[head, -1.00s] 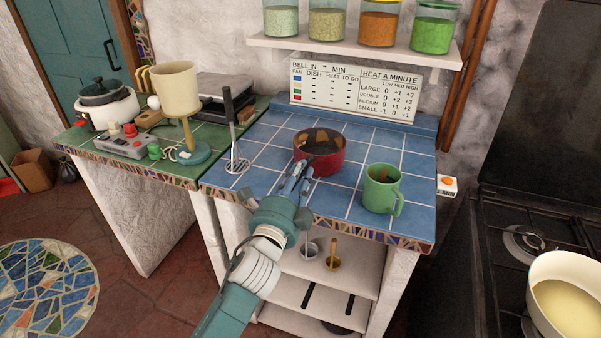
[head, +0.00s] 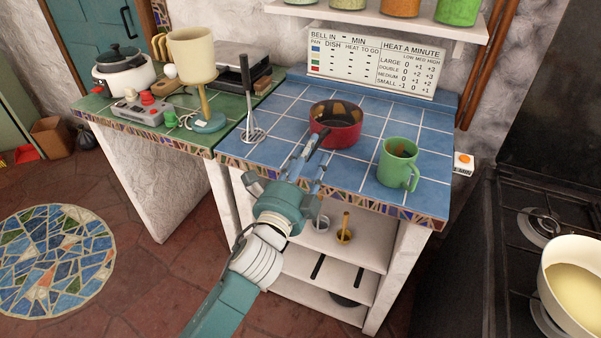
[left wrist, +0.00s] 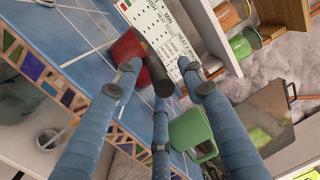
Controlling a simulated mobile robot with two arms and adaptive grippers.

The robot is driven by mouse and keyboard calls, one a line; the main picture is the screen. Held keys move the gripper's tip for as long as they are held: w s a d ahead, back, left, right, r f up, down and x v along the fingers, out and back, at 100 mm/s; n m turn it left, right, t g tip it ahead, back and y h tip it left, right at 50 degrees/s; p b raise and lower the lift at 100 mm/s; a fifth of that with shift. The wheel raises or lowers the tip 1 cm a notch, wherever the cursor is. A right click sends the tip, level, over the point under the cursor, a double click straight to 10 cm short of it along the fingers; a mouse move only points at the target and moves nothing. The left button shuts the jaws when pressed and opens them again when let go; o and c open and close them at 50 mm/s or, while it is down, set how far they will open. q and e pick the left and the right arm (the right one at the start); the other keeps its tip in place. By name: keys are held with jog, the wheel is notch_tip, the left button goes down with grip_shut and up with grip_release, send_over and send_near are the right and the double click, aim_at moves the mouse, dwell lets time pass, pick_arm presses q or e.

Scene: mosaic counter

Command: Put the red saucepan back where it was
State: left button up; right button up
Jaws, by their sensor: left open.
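The red saucepan (head: 337,127) stands upright on the blue-tiled counter (head: 287,108), near its middle, with its dark handle pointing toward the front edge. My left gripper (head: 308,166) is open at the front of the counter, its fingers reaching toward the handle. In the left wrist view, the red saucepan (left wrist: 128,47) is partly hidden by a finger. Its dark handle (left wrist: 157,76) ends between the spread fingertips (left wrist: 160,85); I cannot tell whether they touch it. My right gripper is not in view.
A sign (head: 372,65) leans at the back. A cream pan (head: 572,285) with yellow contents is on the stove at right. Tiles behind the saucepan are clear.

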pick_arm(q)
jog(key=v, duration=0.7)
jog(key=shift+s+b, duration=0.35)
jog(key=shift+b, duration=0.05)
jog(key=shift+a, duration=0.15)
